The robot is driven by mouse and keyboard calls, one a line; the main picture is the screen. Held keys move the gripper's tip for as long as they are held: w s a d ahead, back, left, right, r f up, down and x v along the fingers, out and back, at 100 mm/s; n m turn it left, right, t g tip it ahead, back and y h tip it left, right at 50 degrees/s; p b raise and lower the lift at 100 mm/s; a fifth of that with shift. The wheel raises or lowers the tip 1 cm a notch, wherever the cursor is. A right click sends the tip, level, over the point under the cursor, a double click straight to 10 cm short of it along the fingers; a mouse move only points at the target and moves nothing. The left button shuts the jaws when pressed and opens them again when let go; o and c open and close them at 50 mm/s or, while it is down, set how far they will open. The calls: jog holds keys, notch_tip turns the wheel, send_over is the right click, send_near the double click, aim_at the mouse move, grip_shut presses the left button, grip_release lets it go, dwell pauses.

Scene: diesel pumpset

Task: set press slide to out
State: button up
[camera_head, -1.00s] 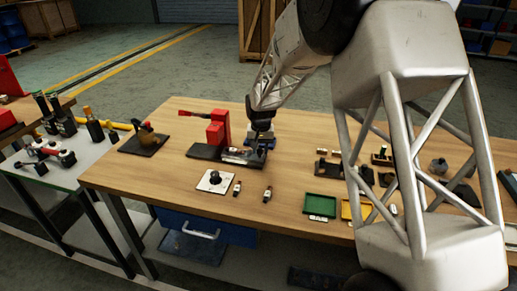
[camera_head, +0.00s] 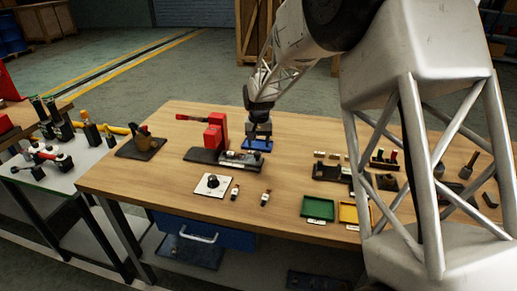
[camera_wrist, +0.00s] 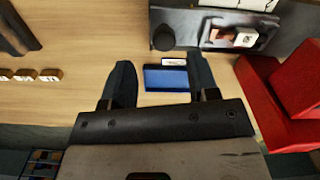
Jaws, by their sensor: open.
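The red press (camera_head: 217,134) stands on a dark base on the wooden bench, its red lever pointing left. Its slide (camera_head: 240,159) is a grey bed reaching right from under the press, with small parts on it. In the wrist view the slide (camera_wrist: 240,35) lies at the upper right, with a round black knob (camera_wrist: 163,38) at its left end. My gripper (camera_wrist: 160,80) is open and empty, fingers apart, beside the slide. In the head view my gripper (camera_head: 258,139) is behind the slide's right end. I cannot tell its height or any contact.
A blue tray (camera_wrist: 165,78) shows between my fingers in the wrist view. The red press body (camera_wrist: 295,95) is close at right. A white plate with a black knob (camera_head: 213,185) and two small parts lie in front. Green (camera_head: 318,208) and yellow trays are at right.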

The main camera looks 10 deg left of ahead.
jog(key=shift+r, duration=1.55)
jog(key=s+d+r+m+t, duration=0.1)
jog(key=s+d+r, duration=0.7)
jog(key=d, duration=0.4)
jog(key=s+d+r, duration=0.7)
jog(key=s+d, duration=0.3)
jog(key=d, duration=0.2)
jog(key=s+d, duration=0.5)
jog(key=s, duration=0.4)
jog(key=s+d+f+m+t, duration=0.1)
jog(key=s+d, duration=0.4)
jog(key=s, duration=0.5)
jog(key=s+d+f, duration=0.1)
jog(key=s+d, duration=0.4)
jog(key=s, duration=0.4)
jog(key=shift+s+m+t, duration=0.25)
jog(key=shift+m+t, duration=0.05)
jog(key=shift+m, duration=0.1)
